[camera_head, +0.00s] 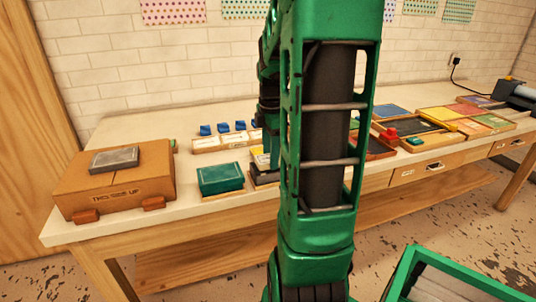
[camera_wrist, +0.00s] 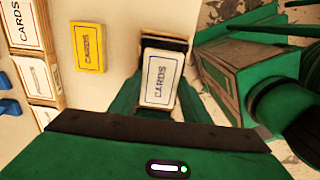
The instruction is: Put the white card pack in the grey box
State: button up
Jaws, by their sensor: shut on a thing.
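The white card pack (camera_wrist: 160,80), marked CARDS, is between the two fingers of my gripper (camera_wrist: 161,98) in the wrist view. My gripper is shut on it. A dark grey box (camera_wrist: 165,42) on a wooden base shows behind the pack's upper end; the pack covers most of it. I cannot tell how far the pack is above or inside the box. In the head view the grey box (camera_head: 264,179) is beside my arm, near the table's front edge. My arm hides the gripper and the white pack there.
A yellow card pack (camera_wrist: 89,47) lies left of the grey box in the wrist view. The head view shows a green box (camera_head: 220,178), a cardboard box (camera_head: 115,182) with a grey slab on top, and holders with blue pieces (camera_head: 222,128) behind. Trays fill the table's right side.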

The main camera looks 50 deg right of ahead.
jog(key=o, duration=1.3)
notch_tip(320, 180, up, 11)
jog(key=shift+w+f, duration=0.1)
jog(key=shift+a, duration=0.1)
jog(key=s+a+f+m, duration=0.3)
jog(key=s+a+m, duration=0.1)
jog(key=a+m, duration=0.1)
jog(key=s+a+f+m, duration=0.4)
jog(key=s+a+m, duration=0.1)
jog(key=m, duration=0.2)
jog(key=s+a+f+m, duration=0.3)
jog(key=s+a+m, duration=0.2)
jog(key=a+m, duration=0.1)
jog(key=shift+f, duration=0.3)
